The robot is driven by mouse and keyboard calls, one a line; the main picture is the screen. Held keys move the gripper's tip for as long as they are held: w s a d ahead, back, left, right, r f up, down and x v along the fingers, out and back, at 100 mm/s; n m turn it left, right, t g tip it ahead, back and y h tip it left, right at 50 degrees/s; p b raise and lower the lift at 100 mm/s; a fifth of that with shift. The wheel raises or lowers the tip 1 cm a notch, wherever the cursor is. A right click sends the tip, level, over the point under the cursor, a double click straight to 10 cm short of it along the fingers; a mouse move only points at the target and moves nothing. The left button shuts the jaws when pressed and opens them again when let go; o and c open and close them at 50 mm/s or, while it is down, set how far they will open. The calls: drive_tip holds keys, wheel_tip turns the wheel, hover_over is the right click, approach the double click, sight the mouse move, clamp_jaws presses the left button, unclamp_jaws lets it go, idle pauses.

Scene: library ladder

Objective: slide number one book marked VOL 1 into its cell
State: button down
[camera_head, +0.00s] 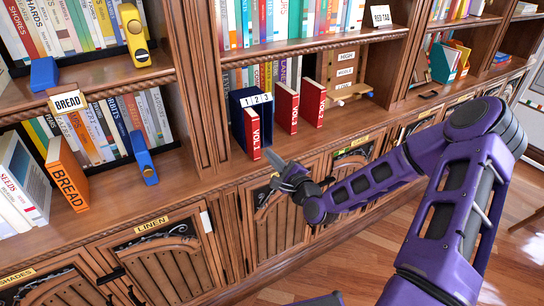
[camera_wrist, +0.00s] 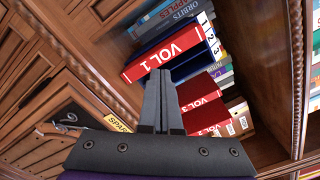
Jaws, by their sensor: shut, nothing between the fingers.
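The red book marked VOL 1 (camera_head: 252,134) stands upright at the left cell of the dark blue holder (camera_head: 237,114), which carries a 1 2 3 label. The book sticks out toward the shelf front, and how deep it sits inside is hidden. In the wrist view, the VOL 1 spine (camera_wrist: 168,50) lies just beyond my fingertips. My gripper (camera_head: 277,163) is shut and empty, in front of the shelf edge near the spine. In the wrist view, its fingers (camera_wrist: 160,75) are together; contact with the book cannot be told.
Two more red books (camera_head: 286,106) (camera_head: 312,101) stand right of the holder; the wrist view shows VOL 3 (camera_wrist: 202,92) and VOL 2 (camera_wrist: 207,118). A wooden rack (camera_head: 343,78) stands farther right. Carved posts (camera_head: 199,85) flank the bay. Cabinet doors (camera_head: 285,220) lie below.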

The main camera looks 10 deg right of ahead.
sight(257, 140)
drive_tip(key=shift+x, duration=2.9)
drive_tip(key=shift+b+x, duration=1.25)
drive_tip(key=shift+x, duration=1.7)
drive_tip(key=shift+s, duration=0.1)
